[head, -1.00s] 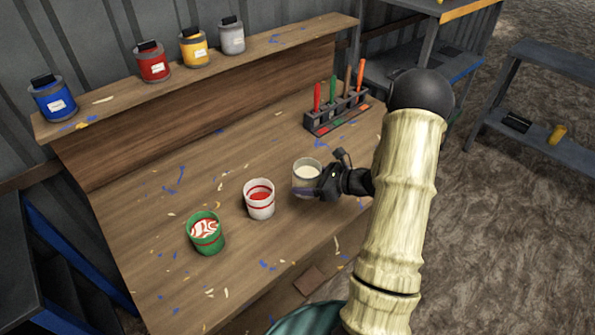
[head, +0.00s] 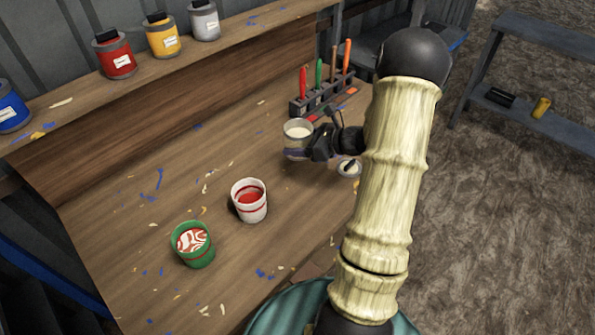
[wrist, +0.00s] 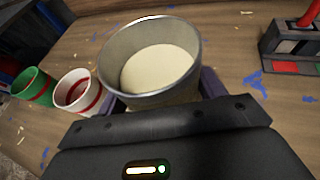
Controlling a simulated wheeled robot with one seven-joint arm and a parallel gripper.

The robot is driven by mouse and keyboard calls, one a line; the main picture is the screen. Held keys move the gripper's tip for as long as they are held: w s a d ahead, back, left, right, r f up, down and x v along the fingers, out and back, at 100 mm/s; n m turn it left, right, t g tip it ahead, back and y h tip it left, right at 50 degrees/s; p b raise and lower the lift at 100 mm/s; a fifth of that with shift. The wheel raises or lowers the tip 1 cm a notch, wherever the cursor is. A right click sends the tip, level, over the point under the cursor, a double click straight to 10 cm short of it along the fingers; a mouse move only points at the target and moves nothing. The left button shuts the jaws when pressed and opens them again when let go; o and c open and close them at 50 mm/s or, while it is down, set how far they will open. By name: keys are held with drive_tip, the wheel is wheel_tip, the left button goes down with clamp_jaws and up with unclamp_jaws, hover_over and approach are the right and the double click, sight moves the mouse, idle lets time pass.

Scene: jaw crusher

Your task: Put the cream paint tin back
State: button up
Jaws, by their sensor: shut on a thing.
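The cream paint tin (head: 297,133) is an open grey metal tin with cream paint inside. My gripper (head: 309,153) is shut on it from the right side in the head view. In the wrist view the tin (wrist: 150,60) stands upright between the fingers, its round rim and pale paint facing the camera. It seems to be raised a little over the bench, but the gap beneath it is hard to see. The upper shelf (head: 262,20) holds blue (head: 10,113), red (head: 116,58) and yellow (head: 163,38) tins and a grey one (head: 204,22), each with a dark block on top.
A white cup with red paint (head: 249,203) and a green cup with swirled paint (head: 193,246) stand on the bench at the front. A tool rack (head: 322,97) stands behind the tin.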

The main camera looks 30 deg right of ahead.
hover_over(300, 174)
wheel_tip(300, 174, down, 6)
drive_tip(key=shift+r, duration=0.25)
drive_tip(key=shift+a+f, duration=0.1)
drive_tip(key=shift+f, duration=0.05)
drive_tip(key=shift+f, duration=1.85)
drive_tip(key=shift+f, duration=0.2)
drive_tip(key=o, duration=1.3)
drive_tip(key=shift+o, duration=0.2)
drive_tip(key=shift+r, duration=0.1)
